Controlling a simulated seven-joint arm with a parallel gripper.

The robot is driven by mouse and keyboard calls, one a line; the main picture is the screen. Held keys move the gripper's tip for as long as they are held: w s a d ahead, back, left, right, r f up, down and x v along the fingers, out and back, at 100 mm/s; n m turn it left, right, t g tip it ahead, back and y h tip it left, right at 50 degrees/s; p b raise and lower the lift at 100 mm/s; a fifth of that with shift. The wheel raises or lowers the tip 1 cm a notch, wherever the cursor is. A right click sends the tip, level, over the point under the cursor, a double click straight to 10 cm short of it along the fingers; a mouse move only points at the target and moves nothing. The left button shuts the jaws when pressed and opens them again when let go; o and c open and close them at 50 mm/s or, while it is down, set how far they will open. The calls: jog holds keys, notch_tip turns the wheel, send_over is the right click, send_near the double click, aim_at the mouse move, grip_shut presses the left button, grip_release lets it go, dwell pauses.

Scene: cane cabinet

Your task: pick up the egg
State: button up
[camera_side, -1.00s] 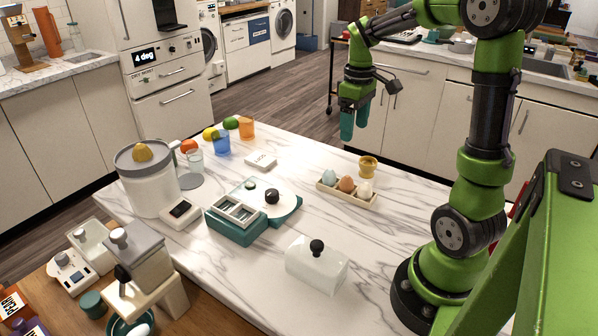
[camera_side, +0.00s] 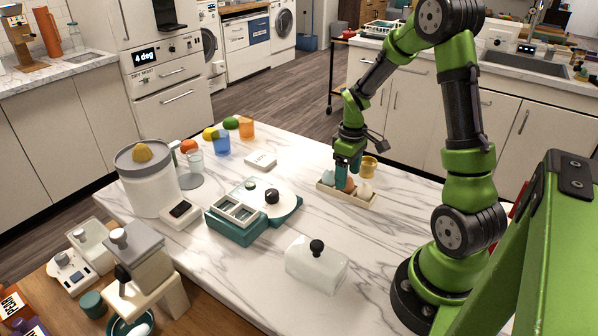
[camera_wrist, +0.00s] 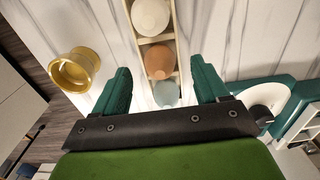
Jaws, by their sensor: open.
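Three eggs stand in a row in a narrow pale tray (camera_side: 357,200): a light blue egg (camera_side: 328,178), a brown egg (camera_side: 350,186) and a white egg (camera_side: 365,189). My gripper (camera_side: 346,176) points down at the tray, open. In the wrist view its green fingers (camera_wrist: 160,66) stand on either side of the tray, with the brown egg (camera_wrist: 159,61) between the tips. The blue egg (camera_wrist: 166,93) lies nearer the palm in that view, and the white egg (camera_wrist: 151,17) lies beyond the tips. No contact with an egg is visible.
A gold cup (camera_side: 369,166) stands close behind the tray; it also shows left of the fingers in the wrist view (camera_wrist: 75,70). A green scale-like device (camera_side: 237,232) and a white lidded dish (camera_side: 316,266) stand to the left and front. Marble between them is clear.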

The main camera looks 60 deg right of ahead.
notch_tip(320, 180, down, 2)
jog(key=shift+f, duration=0.15)
jog(key=c, duration=1.2)
jog(key=shift+r, duration=0.2)
